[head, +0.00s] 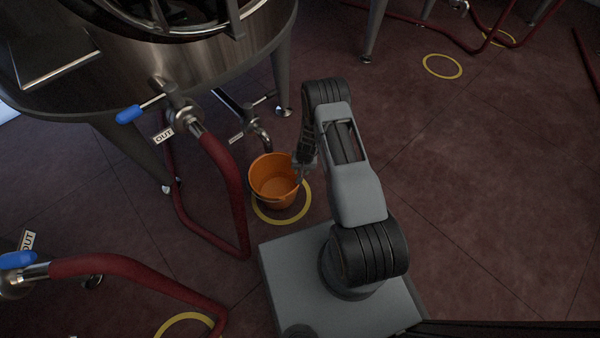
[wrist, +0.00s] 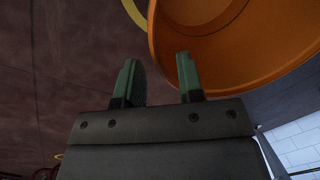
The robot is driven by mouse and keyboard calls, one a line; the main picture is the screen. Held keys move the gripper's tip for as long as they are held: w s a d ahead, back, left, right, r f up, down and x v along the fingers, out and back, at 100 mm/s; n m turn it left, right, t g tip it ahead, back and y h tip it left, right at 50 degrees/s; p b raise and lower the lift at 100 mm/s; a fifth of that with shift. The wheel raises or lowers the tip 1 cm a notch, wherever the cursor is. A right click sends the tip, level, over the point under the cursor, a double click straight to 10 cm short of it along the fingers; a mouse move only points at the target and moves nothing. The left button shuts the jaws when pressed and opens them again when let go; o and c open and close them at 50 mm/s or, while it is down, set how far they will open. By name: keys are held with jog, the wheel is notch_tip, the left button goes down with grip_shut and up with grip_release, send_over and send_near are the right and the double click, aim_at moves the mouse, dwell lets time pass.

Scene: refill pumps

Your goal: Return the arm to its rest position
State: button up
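My arm reaches out from my base, with my gripper (head: 303,173) pointing down at the right rim of an orange bucket (head: 274,184). The bucket stands upright on the floor inside a yellow ring (head: 265,216), near a tap outlet (head: 258,140), and looks empty. In the wrist view my gripper (wrist: 158,82) has its two green fingers apart, with nothing held between them. The orange bucket (wrist: 235,50) fills the upper right there, partly behind the right finger. Whether a finger touches the bucket, I cannot tell.
A large steel tank (head: 200,70) stands at upper left, with a blue-handled valve (head: 130,114) marked OUT and a red hose (head: 225,175). Another red hose (head: 120,268) and blue-handled valve (head: 17,260) are at lower left. The floor on the right (head: 490,180) is clear.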

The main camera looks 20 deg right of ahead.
notch_tip(320, 180, up, 8)
jog(key=p, duration=0.2)
jog(key=shift+s+d+f, duration=0.15)
jog(key=shift+s+d, duration=0.05)
jog(key=shift+d, duration=0.25)
jog(key=s+a+r+n+t+p, duration=0.15)
jog(key=r+p, duration=0.65)
jog(key=r, duration=1.3)
jog(key=a+r+n+p, duration=0.15)
jog(key=r+p, duration=0.65)
jog(key=r, duration=1.2)
jog(key=s+r+p, duration=0.5)
jog(key=r, duration=0.5)
jog(key=s+r+t+h+p, duration=0.1)
jog(key=s+r+p, duration=0.4)
jog(key=r, duration=0.6)
jog(key=s+a+r+n+p, duration=0.1)
jog(key=s+r+p, duration=0.4)
jog(key=r, duration=0.5)
jog(key=shift+s+r+t+p, duration=0.2)
jog(key=shift+s+t+p, duration=0.15)
jog(key=shift+s, duration=0.9)
